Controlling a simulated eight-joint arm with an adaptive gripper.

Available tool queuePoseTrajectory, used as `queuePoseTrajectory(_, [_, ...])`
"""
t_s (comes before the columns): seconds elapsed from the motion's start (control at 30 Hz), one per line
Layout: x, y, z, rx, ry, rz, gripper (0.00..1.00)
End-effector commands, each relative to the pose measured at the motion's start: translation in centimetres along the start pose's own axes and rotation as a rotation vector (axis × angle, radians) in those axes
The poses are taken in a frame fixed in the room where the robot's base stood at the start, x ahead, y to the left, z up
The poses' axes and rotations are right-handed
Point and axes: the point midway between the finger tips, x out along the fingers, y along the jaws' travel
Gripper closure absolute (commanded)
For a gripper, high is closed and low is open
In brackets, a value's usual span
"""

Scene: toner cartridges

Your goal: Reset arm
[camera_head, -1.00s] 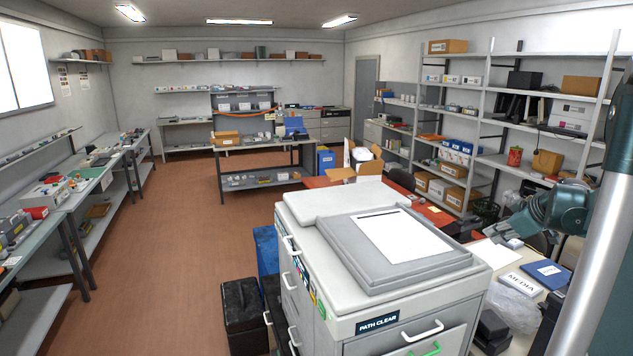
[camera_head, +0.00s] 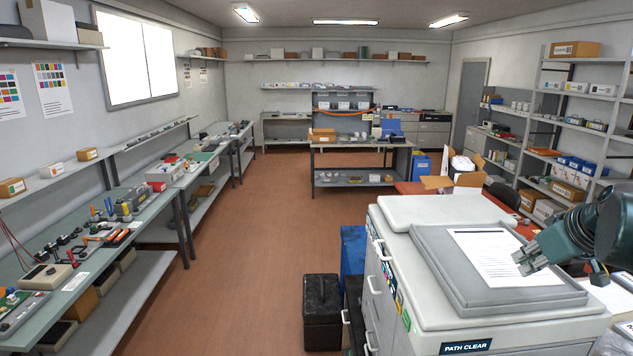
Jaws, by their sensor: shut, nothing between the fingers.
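My arm comes in from the right edge in the camera_head view. My gripper (camera_head: 536,258) is dark teal and hangs over the right part of the copier's grey lid (camera_head: 450,262), its tip close to the white printed sheet (camera_head: 497,256) lying there. The fingers look closed together with nothing held. I cannot tell whether the tip touches the sheet. The large pale copier (camera_head: 412,209) carries a "PATH CLEAR" label on its front.
A black box (camera_head: 322,312) and a blue bin (camera_head: 352,250) stand left of the copier. Workbenches with tools (camera_head: 85,250) line the left wall. Shelves (camera_head: 575,125) stand at the right. An open cardboard box (camera_head: 455,180) sits behind the copier. The brown floor (camera_head: 250,230) is clear in the middle.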

Motion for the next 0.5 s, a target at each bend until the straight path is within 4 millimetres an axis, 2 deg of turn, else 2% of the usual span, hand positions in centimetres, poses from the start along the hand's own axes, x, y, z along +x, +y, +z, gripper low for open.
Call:
queuePoseTrajectory(0.03, [-0.2, -1.7, 0.2, 0.004, -0.004, -0.004, 1.0])
queuePoseTrajectory(0.1, [-0.5, -3.6, 0.6, 0.016, -0.012, -0.006, 1.0])
queuePoseTrajectory(0.5, [-1.9, -13.9, 4.1, 0.082, -0.048, -0.012, 1.0])
